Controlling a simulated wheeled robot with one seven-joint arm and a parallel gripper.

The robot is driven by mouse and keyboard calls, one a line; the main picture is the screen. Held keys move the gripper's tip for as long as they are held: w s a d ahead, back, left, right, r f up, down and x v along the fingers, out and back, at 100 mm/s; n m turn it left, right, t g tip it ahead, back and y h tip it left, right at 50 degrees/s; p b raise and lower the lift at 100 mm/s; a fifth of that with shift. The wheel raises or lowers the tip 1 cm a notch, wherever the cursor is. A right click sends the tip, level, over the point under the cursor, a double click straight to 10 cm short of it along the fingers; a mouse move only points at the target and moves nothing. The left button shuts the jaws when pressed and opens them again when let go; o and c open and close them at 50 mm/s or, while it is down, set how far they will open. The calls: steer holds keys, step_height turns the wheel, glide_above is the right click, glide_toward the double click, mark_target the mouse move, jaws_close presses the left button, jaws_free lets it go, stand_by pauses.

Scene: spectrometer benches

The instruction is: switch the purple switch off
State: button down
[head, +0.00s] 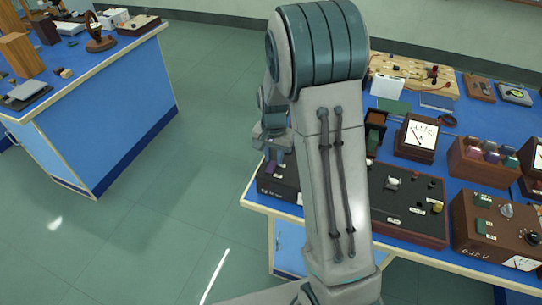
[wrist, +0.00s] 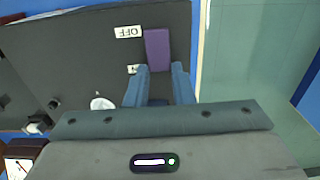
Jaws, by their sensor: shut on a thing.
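The purple switch (wrist: 158,48) is a purple lever on a dark box (wrist: 70,50) in the wrist view. A white label reading OFF (wrist: 128,32) lies beside its far end. A second white label (wrist: 133,69) near the fingertips is partly hidden. My gripper (wrist: 160,70) is shut on the near part of the purple switch, one blue-grey finger on each side. In the head view my gripper (head: 273,152) is above the dark box (head: 273,188) at the bench's left edge, with a bit of purple below the fingers. My arm hides part of that box.
The blue bench (head: 262,212) holds another control box (head: 408,205), a meter (head: 417,138) and a brown power supply (head: 500,225) to the right. A second blue bench (head: 110,110) stands at the left. Green floor between the benches is clear.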

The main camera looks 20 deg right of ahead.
mark_target(271, 167)
steer(key=shift+s+a+t+h+b, duration=0.1)
steer(key=shift+a+t+h+b, duration=0.2)
steer(key=shift+b, duration=0.4)
steer(key=shift+d+r+t, duration=0.15)
steer(key=shift+t, duration=0.15)
steer(key=c, duration=1.2)
jaws_free()
steer(key=shift+c, duration=0.2)
step_height(271, 167, up, 14)
steer(key=s+a, duration=0.1)
steer(key=shift+s+a+b, duration=0.15)
steer(key=shift+s+b, duration=0.25)
steer(key=shift+b, duration=0.05)
steer(key=shift+s, duration=0.1)
